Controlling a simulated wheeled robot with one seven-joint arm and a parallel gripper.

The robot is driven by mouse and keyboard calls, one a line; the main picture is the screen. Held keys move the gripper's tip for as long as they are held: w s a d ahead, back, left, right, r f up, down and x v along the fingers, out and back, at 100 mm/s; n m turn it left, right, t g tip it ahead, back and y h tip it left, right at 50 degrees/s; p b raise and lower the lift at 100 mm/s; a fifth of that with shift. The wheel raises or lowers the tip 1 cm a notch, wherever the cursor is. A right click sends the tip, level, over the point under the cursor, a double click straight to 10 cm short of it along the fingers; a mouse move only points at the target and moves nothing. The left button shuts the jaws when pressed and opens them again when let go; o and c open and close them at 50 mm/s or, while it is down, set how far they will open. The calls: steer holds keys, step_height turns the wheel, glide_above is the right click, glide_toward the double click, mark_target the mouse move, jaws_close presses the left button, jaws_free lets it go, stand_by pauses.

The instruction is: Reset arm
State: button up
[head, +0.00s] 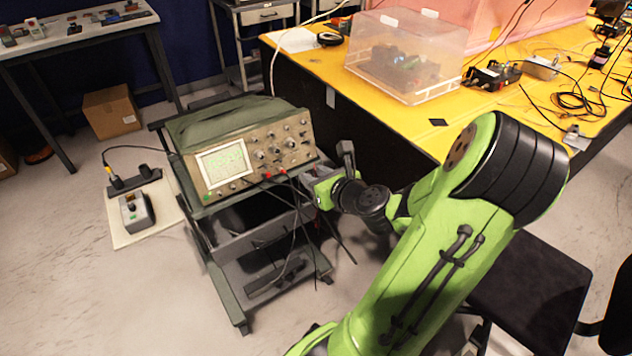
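My green arm reaches up from the bottom of the head view, bends at a large black joint, and its wrist comes back down behind the upper link. My gripper (312,182) is at the right side of the oscilloscope (250,155), close to its front right corner. I cannot tell whether it touches the oscilloscope. Its fingers are small and partly hidden, so I cannot see whether they are open or shut or hold anything. The oscilloscope has a lit screen and knobs, and red and black leads hang from its front.
The oscilloscope stands on a grey cart (262,240) with shelves. A yellow table (500,115) with a clear plastic box (408,60) and cables is behind on the right. A black chair (530,290) is at the lower right. A control box (137,212) lies on a board at the left.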

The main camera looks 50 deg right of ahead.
stand_by(0.4)
steer(key=a+n+g+y, duration=0.4)
steer(key=a+n+g, duration=0.2)
steer(key=a+n, duration=1.6)
steer(key=s+a+r+n+g, duration=0.1)
steer(key=s+a+r+n, duration=0.25)
steer(key=s+n, duration=0.4)
steer(key=s+a+r+n, duration=0.2)
steer(key=s+r+n, duration=0.2)
steer(key=n, duration=0.6)
step_height(320, 180, up, 13)
steer(key=p, duration=1.3)
steer(key=shift+d, duration=0.15)
steer(key=shift+s, duration=0.1)
